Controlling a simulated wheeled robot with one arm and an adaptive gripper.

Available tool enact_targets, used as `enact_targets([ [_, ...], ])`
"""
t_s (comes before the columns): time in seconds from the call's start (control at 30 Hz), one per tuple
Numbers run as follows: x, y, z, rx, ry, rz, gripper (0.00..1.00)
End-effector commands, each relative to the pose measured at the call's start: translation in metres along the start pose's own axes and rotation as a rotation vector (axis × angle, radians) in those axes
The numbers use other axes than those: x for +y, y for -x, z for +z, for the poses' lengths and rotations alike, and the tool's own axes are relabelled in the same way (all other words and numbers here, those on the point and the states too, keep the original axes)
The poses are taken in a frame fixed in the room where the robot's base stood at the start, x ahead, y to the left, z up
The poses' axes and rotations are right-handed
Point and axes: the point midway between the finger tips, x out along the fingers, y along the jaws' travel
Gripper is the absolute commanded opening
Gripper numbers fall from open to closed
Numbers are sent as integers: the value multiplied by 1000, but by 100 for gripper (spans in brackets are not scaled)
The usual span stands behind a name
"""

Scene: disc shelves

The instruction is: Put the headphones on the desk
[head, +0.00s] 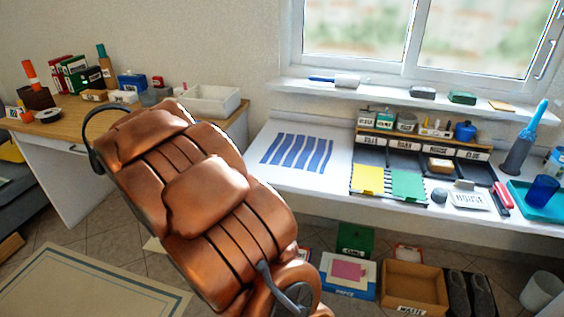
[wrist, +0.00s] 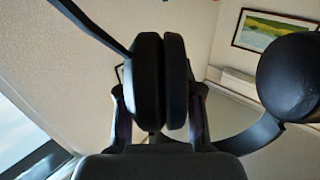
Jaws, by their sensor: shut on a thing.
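The black headphones (head: 91,157) show in the head view as a curved dark band at the left edge of my brown arm, which hides the rest. In the wrist view, my gripper (wrist: 161,98) is shut on one black ear cup (wrist: 147,75) of the headphones, which sits between the fingers. The other round cup (wrist: 290,75) hangs to the right. In the head view the gripper itself is hidden behind my arm. A wooden-topped desk (head: 62,118) stands at the left, and a long white desk (head: 262,165) stands under the window.
The wooden desk holds books, bottles, small boxes and a white tray (head: 212,101). The white desk carries a striped blue mat (head: 297,152), coloured folders, sorting compartments and a blue tray (head: 525,205). A cardboard box (head: 413,291) and other boxes stand on the floor below.

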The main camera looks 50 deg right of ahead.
Motion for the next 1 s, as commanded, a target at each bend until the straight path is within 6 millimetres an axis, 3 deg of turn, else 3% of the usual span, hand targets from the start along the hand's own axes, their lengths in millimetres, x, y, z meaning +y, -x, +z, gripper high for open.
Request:
enact_targets([
  [0.03,22,3,22,1,1,44,0],
  [0.37,159,39,82,4,0,334,0],
  [0.7,292,111,134,5,0,647,0],
  [0.83,328,140,145,10,2,744,0],
  [1.0,356,165,153,6,1,824,0],
])
